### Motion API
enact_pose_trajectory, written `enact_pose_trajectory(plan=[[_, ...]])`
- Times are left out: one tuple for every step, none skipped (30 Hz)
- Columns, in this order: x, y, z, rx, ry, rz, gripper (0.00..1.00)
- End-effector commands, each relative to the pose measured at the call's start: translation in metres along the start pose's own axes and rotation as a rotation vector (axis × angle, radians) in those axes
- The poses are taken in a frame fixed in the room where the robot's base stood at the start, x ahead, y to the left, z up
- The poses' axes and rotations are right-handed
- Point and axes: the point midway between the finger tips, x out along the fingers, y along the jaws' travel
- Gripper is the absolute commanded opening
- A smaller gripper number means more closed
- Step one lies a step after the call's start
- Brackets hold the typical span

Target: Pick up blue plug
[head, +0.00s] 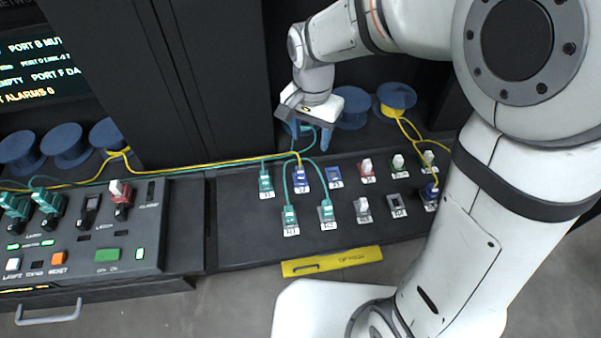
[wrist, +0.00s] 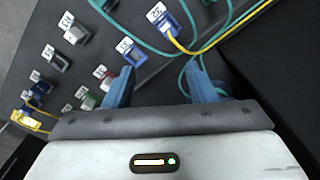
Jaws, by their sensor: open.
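A blue plug (head: 301,179) with a yellow cable sits in the back row of the dark panel. It also shows in the wrist view (wrist: 174,26) at the top, beyond my fingers. A second blue piece with a yellow cable (head: 430,192) sits at the right of the panel. A blue port (head: 334,177) without a cable is just right of the first plug. My gripper (head: 311,138) is open and empty, behind and above the back row. In the wrist view its two blue fingers (wrist: 161,70) stand apart with nothing between them.
Teal plugs (head: 266,181) with cables stand left of and in front of the blue plug. Red (head: 367,169) and green (head: 398,164) connectors stand to the right. Blue spools (head: 352,108) stand behind. Yellow and teal cables run close beneath my gripper.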

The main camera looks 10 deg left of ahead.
Motion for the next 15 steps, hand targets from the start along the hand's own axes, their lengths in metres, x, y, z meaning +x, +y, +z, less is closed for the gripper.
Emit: enact_pose_trajectory(plan=[[0.0,-0.003,0.002,0.079,0.0,0.0,0.51],[-0.001,-0.005,0.003,0.131,0.0,0.0,0.51],[-0.001,-0.007,0.004,0.201,0.0,0.0,0.51],[-0.001,-0.009,0.005,0.253,0.0,-0.001,0.51],[-0.002,-0.01,0.006,0.305,0.0,-0.001,0.51],[-0.002,-0.012,0.007,0.376,0.0,-0.001,0.51],[-0.002,-0.013,0.008,0.426,0.001,-0.001,0.51],[-0.003,-0.015,0.009,0.476,0.001,-0.001,0.51],[-0.003,-0.017,0.011,0.539,0.0,-0.001,0.51],[-0.003,-0.018,0.012,0.585,0.0,-0.001,0.51],[-0.004,-0.019,0.013,0.628,0.0,-0.001,0.51],[-0.004,-0.021,0.013,0.681,0.0,-0.001,0.51],[-0.004,-0.021,0.014,0.718,0.0,-0.001,0.51],[-0.004,-0.022,0.015,0.752,0.0,0.0,0.51],[-0.004,-0.023,0.016,0.79,0.0,0.0,0.51]])
